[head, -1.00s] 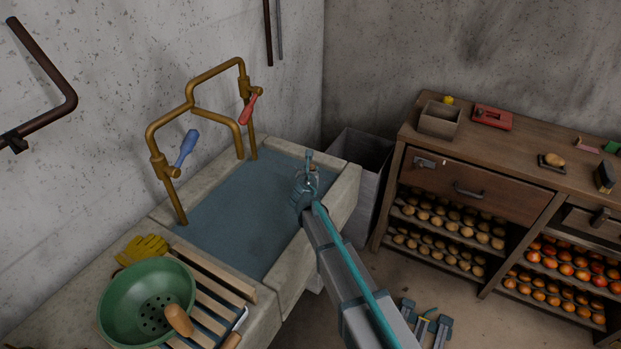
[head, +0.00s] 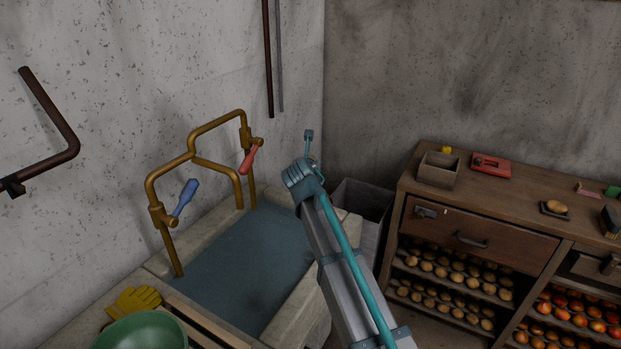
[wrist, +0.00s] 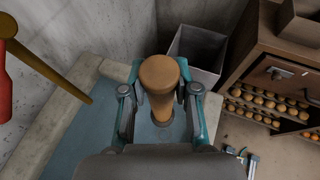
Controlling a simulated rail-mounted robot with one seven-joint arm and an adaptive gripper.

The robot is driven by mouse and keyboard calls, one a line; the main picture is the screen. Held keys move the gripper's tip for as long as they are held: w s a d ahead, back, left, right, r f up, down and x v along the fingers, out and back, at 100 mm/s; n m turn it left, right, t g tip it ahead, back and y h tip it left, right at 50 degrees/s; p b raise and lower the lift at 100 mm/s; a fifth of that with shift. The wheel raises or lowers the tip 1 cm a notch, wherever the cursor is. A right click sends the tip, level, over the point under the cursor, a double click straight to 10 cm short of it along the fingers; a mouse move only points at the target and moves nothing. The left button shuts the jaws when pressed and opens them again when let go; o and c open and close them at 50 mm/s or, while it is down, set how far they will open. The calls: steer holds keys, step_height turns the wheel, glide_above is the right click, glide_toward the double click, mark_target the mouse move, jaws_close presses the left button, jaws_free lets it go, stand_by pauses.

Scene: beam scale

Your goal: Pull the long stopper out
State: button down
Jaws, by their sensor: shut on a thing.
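In the wrist view a tan, wooden-looking stopper (wrist: 160,75) with a broad round top and narrower lower part stands between the two fingers of my gripper (wrist: 159,92). The gripper is shut on it. In the head view my gripper (head: 304,174) is above the right end of the stone sink (head: 294,310), and hides most of the stopper. The sink is filled with blue-grey water (head: 235,270). The stopper's lower end shows against the water in the wrist view, with clear height between gripper and sink in the head view.
Brass pipes (head: 190,155) with a blue handle (head: 185,197) and a red handle (head: 251,160) rise at the sink's left. A grey bin (head: 362,201) stands behind the sink's right end. A wooden cabinet (head: 480,220) is at right.

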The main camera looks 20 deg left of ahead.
steer(key=shift+r, duration=0.5)
steer(key=shift+p, duration=0.45)
stand_by(0.5)
